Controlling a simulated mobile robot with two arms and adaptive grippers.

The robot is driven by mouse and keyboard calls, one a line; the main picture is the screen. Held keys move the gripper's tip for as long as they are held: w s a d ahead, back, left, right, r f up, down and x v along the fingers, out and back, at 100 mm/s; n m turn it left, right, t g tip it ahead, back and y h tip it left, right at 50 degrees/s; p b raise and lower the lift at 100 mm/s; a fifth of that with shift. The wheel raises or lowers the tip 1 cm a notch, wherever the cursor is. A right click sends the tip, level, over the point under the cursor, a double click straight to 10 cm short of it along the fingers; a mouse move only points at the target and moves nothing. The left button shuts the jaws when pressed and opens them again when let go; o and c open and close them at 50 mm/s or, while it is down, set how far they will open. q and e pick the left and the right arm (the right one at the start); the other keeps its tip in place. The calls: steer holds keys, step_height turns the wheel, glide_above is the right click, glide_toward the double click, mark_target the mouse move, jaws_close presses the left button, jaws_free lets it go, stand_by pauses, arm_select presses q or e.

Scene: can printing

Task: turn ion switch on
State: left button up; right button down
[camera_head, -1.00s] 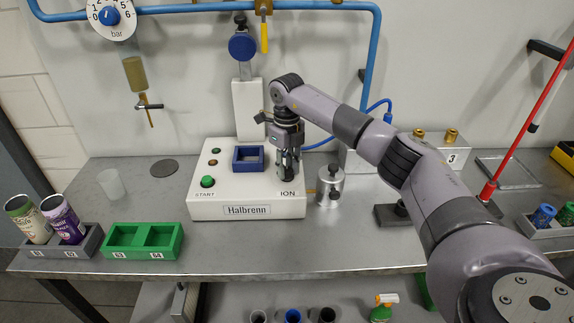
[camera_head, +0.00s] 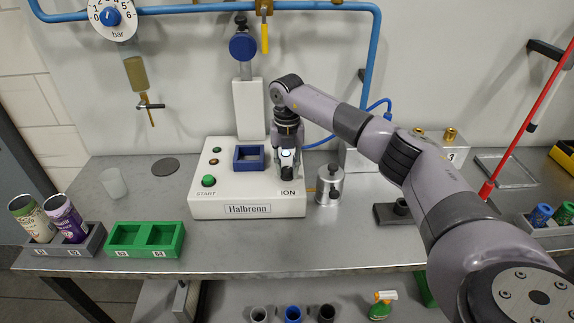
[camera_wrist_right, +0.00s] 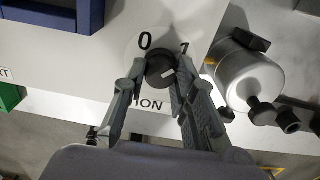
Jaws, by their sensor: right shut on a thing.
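The ION switch is a dark round knob (camera_wrist_right: 160,68) with a short white mark, on a white panel between the printed 0 (camera_wrist_right: 146,41) and 1 (camera_wrist_right: 184,47). The mark is small and partly between the fingers; it seems to lie on the right side of the knob, and I cannot tell its exact setting. My right gripper (camera_wrist_right: 159,76) is shut on the knob, one finger on each side. In the head view my right gripper (camera_head: 287,170) hides the knob above the ION label on the white Halbrenn machine (camera_head: 210,205). My left gripper is not in view.
A metal cylinder with black knobs (camera_head: 329,186) stands close right of the machine. A blue square frame (camera_head: 249,157) sits on its top, left of my gripper. A green START button (camera_head: 208,181) is at its front left. A green tray (camera_head: 144,240) stands further left.

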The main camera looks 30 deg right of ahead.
mark_target(287, 169)
steer(key=shift+w+d+r, duration=0.1)
steer(key=shift+r, duration=0.05)
stand_by(0.3)
steer(key=c, duration=1.3)
jaws_free()
step_height(287, 169, up, 12)
